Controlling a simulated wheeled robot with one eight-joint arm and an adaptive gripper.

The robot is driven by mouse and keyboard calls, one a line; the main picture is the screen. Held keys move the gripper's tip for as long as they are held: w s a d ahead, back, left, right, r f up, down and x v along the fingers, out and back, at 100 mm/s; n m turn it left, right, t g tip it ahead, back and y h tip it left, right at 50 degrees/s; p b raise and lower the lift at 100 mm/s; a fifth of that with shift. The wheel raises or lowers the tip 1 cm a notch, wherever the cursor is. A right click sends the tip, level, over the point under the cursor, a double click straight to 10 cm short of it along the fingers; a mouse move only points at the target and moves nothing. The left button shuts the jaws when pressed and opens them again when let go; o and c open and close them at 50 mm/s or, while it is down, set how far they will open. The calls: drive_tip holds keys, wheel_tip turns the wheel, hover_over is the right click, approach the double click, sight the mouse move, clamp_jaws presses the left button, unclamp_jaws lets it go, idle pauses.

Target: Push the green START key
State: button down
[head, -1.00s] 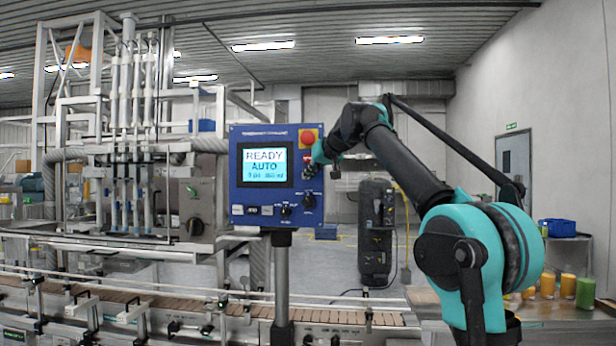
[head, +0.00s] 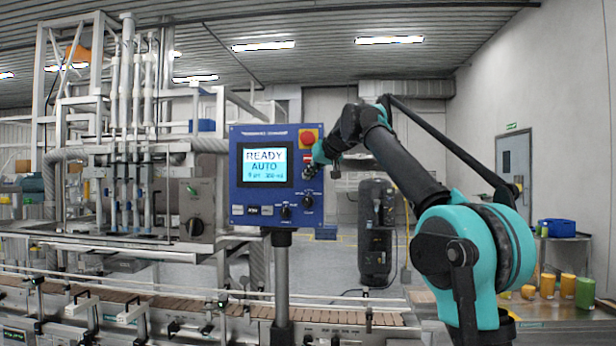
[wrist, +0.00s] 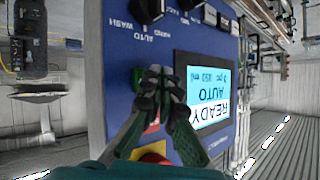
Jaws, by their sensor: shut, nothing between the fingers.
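The blue control panel (head: 240,194) stands on a post, with a screen (head: 265,165) reading READY AUTO. My gripper (head: 310,173) is at the panel's right edge, just below the red key (head: 307,157). In the wrist view my gripper (wrist: 155,76) is shut and empty, its tips over the panel face beside the screen. A small green patch (wrist: 137,77), likely the START key, shows beside the fingertips; the rest is hidden behind them. I cannot tell whether the tips touch it. In the head view the key is hidden by the gripper.
A red emergency stop on yellow (head: 308,137) sits above the red key; it also shows under my gripper in the wrist view (wrist: 155,152). Black selector knobs (head: 286,213) are lower on the panel. The conveyor (head: 180,305) runs below. A dark cabinet (head: 375,230) stands behind.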

drive_tip(key=shift+w, duration=0.4)
idle(0.4)
drive_tip(key=shift+s, duration=0.85)
drive_tip(key=shift+s+a, duration=0.15)
drive_tip(key=shift+s, duration=2.35)
